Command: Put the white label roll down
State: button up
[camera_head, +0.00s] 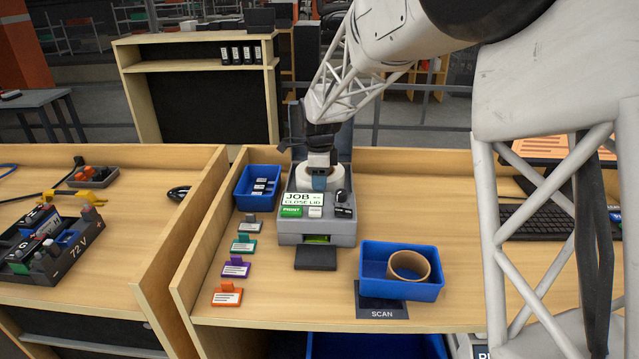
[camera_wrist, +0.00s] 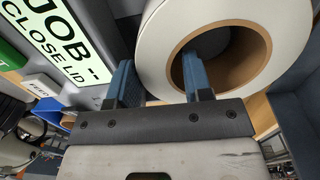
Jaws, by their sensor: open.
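The white label roll (camera_head: 303,178) sits at the top of the grey label printer (camera_head: 318,230), partly hidden by my gripper (camera_head: 319,180). In the wrist view the roll (camera_wrist: 290,35) is large, with a brown cardboard core. My gripper (camera_wrist: 158,65) is open: one blue finger reaches into the core opening and the other is outside the roll's rim. Space shows between the outer finger and the roll. I cannot tell whether the roll rests fully in the printer. The printer's raised dark lid (camera_head: 345,140) stands behind, and its screen (camera_head: 303,199) reads "JOB -- CLOSE LID".
A small blue bin (camera_head: 243,198) stands left, above several coloured tag holders (camera_head: 236,267). A wooden divider (camera_head: 205,220) borders the left.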

notch_tip(320, 180, up, 10)
jog(key=shift+r, duration=0.25)
dwell(0.9)
jog(key=s+d+r+n+t, duration=0.15)
jog(key=s+d+n, duration=0.25)
jog(key=s+d, duration=0.45)
jog(key=s+d+r+n, duration=0.3)
jog(key=s+d+n, duration=0.15)
jog(key=s, duration=0.65)
jog(key=s+d+f+n, duration=0.2)
jog(key=s+d+n, duration=0.1)
jog(key=s, duration=0.5)
jog(key=s+d+f+n, duration=0.2)
jog(key=s+d+n, duration=0.1)
jog(key=s, duration=0.5)
jog(key=s+d+f+n+t, duration=0.1)
jog(key=s+d+f+n, duration=0.1)
jog(key=s, duration=0.6)
jog(key=shift+d+f+n, duration=0.2)
jog(key=shift+d+n, duration=0.25)
jog(key=shift+n, duration=0.2)
